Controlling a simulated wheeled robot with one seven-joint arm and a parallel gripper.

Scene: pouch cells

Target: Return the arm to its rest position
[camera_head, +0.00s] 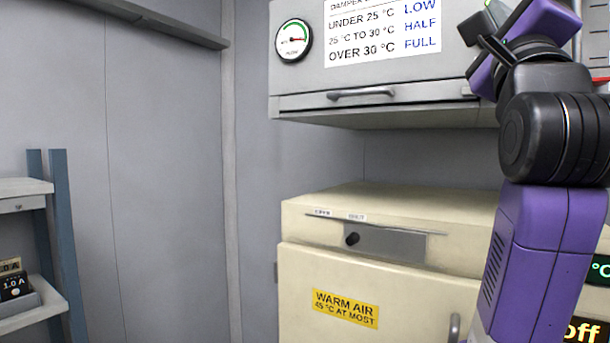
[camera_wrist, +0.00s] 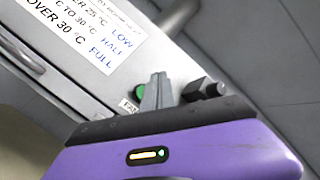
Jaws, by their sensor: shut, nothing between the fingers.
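My purple and black arm rises along the right side of the head view, its lower links in front of the cream cabinet. In the wrist view, the purple gripper body fills the bottom and the grey fingers (camera_wrist: 158,90) point up toward the hood. The gripper is shut and holds nothing.
The grey hood (camera_head: 420,100) carries a dial (camera_head: 294,40), a temperature sign (camera_head: 385,30) and a handle. Below it stands the cream warm-air cabinet (camera_head: 400,290). A shelf rack (camera_head: 62,230) is at far left. A green button (camera_wrist: 141,90) is near the fingers in the wrist view.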

